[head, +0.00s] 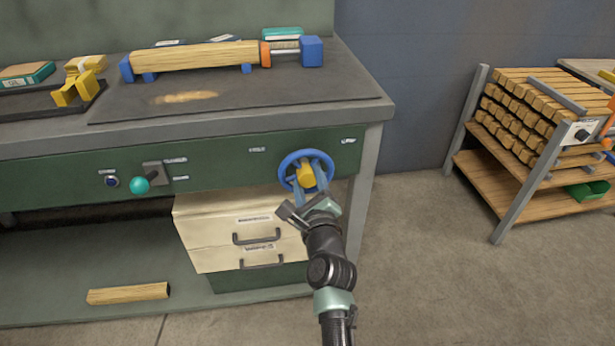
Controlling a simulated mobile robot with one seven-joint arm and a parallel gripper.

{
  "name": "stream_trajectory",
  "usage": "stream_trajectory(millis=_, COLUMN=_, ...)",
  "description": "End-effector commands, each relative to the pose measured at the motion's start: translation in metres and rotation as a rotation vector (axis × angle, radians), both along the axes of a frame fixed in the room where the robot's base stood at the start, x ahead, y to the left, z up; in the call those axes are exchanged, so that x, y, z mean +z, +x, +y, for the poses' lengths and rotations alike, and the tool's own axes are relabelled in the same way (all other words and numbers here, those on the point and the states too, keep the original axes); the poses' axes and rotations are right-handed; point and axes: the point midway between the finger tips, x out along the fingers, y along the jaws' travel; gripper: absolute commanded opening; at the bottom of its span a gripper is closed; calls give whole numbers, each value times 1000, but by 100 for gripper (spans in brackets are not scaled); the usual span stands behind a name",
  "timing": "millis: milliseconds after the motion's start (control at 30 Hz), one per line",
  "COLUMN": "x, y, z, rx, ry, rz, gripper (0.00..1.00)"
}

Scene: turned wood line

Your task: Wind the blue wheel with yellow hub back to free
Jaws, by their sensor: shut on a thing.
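The blue wheel with yellow hub (289,162) is mounted on the green front panel of the bench, below the right end of the top. My gripper (309,178) reaches it from below and in front, and is shut on the wheel at the hub. My fingers hide part of the lower right of the wheel. Small labels marked on the panel sit to the left (257,150) and right (348,141) of the wheel; their words are too small to read. On the bench top, a wooden bar (195,56) lies between blue end blocks, with an orange collar (265,54) at its right end.
A teal-knobbed lever (140,185) and a small dark blue button (112,181) are on the panel at left. Cream drawers (215,230) stand just below the wheel. A loose wood piece (128,294) lies at lower left. A rack of wood pieces (520,112) stands right; floor between is clear.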

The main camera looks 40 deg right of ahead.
Motion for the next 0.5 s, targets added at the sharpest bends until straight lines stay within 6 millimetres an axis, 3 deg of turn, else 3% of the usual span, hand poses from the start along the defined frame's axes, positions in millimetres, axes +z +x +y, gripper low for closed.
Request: stream_trajectory(millis=500, x=-2, y=0, z=0, rx=0, ry=-420, rz=259, gripper=0)
